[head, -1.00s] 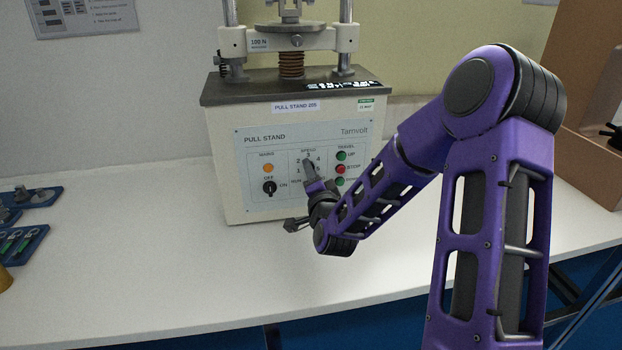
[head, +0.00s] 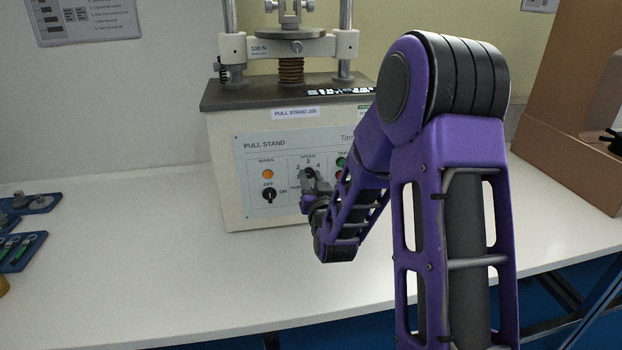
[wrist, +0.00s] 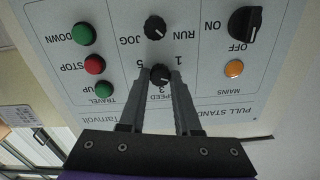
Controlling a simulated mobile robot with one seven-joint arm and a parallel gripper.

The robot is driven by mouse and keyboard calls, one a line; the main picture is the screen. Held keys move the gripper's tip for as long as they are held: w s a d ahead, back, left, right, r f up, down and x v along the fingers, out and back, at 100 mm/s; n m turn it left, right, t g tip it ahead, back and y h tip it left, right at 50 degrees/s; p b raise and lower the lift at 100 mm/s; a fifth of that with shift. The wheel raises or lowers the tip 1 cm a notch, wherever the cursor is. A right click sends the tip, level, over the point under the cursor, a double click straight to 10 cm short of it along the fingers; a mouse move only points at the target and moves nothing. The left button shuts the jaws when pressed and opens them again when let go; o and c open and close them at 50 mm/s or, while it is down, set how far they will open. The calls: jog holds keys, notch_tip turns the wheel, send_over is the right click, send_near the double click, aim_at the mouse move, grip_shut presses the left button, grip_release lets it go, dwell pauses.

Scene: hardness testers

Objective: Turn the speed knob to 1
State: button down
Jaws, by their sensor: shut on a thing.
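The speed knob (wrist: 160,74) is a small round black knob on the pull stand's grey front panel (wrist: 205,75). In the wrist view, which shows the panel upside down, it sits between my two grey fingertips. My gripper (wrist: 159,78) is shut on it, one finger on each side. Scale figures 1, 3 and 5 show around the knob; its pointer mark is too small to read surely. In the head view my gripper (head: 313,178) is at the panel's speed scale and partly covers it. The pull stand (head: 222,170) stands upright on the bench.
Beside the speed knob are the run/jog knob (wrist: 155,27), the mains switch (wrist: 240,22), an orange mains lamp (wrist: 233,68), and green, red and green travel buttons (wrist: 95,64). Blue trays (head: 22,250) lie at the bench's left. The bench front (head: 180,290) is clear.

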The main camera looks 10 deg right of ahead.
jog(key=n, duration=0.5)
jog(key=shift+r+n, duration=0.15)
jog(key=shift+n, duration=2.45)
jog(key=c, duration=0.6)
grip_release()
